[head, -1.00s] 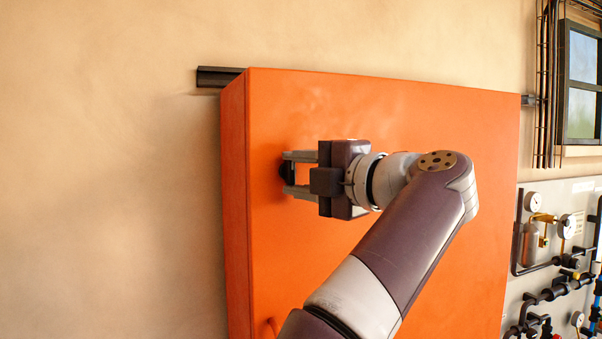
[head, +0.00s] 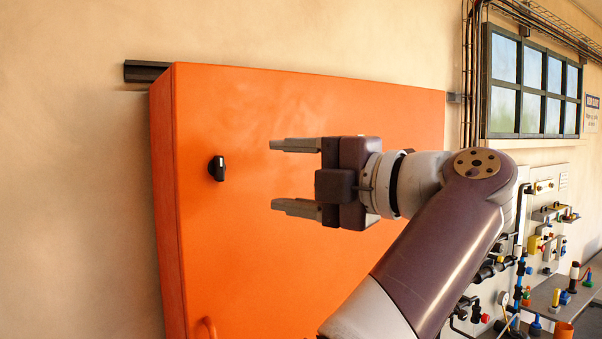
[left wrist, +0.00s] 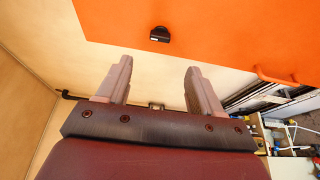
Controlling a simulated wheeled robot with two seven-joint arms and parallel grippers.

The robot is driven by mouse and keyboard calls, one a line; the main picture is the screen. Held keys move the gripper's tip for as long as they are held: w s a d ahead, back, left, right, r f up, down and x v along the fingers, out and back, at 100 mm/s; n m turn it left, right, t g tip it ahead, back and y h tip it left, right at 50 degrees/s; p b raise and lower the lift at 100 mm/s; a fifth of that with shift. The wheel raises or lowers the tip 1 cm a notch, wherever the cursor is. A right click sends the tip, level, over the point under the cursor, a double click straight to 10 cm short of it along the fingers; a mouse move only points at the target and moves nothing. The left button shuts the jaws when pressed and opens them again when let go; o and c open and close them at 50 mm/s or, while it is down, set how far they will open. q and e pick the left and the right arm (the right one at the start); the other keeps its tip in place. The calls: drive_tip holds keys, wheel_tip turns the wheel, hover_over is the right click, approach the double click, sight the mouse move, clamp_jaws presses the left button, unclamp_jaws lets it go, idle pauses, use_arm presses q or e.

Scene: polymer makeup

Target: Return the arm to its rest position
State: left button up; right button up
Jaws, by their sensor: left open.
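My left gripper (head: 283,177) is open and empty in front of the orange cabinet (head: 300,260) in the head view. Its fingers point left, toward a black knob (head: 217,168) on the cabinet's front, with a clear gap between them. In the left wrist view the two grey fingers (left wrist: 156,85) stand apart with nothing between them. The knob also shows there (left wrist: 159,34), beyond the fingertips and on the orange face. My right gripper is not in view.
A curved orange handle (head: 207,327) is low on the cabinet. Pipes, valves and gauges on a wall panel (head: 545,215) stand to the right, above a bench (head: 585,300). A barred window (head: 533,85) is at upper right. The plain wall on the left is clear.

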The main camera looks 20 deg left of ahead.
use_arm(q)
drive_tip(key=shift+v, duration=0.75)
drive_tip(key=shift+a, duration=0.1)
